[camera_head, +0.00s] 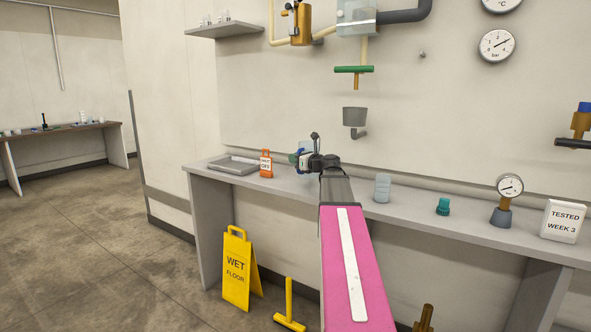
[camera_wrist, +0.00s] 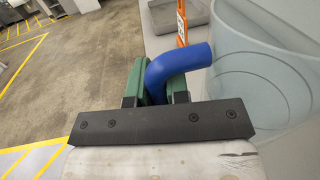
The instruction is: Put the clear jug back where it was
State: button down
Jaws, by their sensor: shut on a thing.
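The clear jug (camera_wrist: 268,75) fills the right side of the wrist view, with a curved blue handle (camera_wrist: 180,62). My gripper (camera_wrist: 162,88) has its green fingers closed on the blue handle. In the head view my gripper (camera_head: 297,157) is over the far side of the grey counter (camera_head: 415,215), left of the middle. The jug (camera_head: 305,146) shows there only as a small pale patch, mostly hidden behind my wrist. I cannot tell whether its base touches the counter.
On the counter, a grey tray (camera_head: 222,168) and an orange tag (camera_head: 265,168) stand to the left. A pale blue container (camera_head: 382,188), teal fitting (camera_head: 443,207), gauge (camera_head: 509,187) and "TESTED WEEK 3" sign (camera_head: 563,220) stand right.

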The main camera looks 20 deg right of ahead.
jog(key=shift+f, duration=2.1)
jog(key=c, duration=1.1)
grip_release()
jog(key=v, duration=1.2)
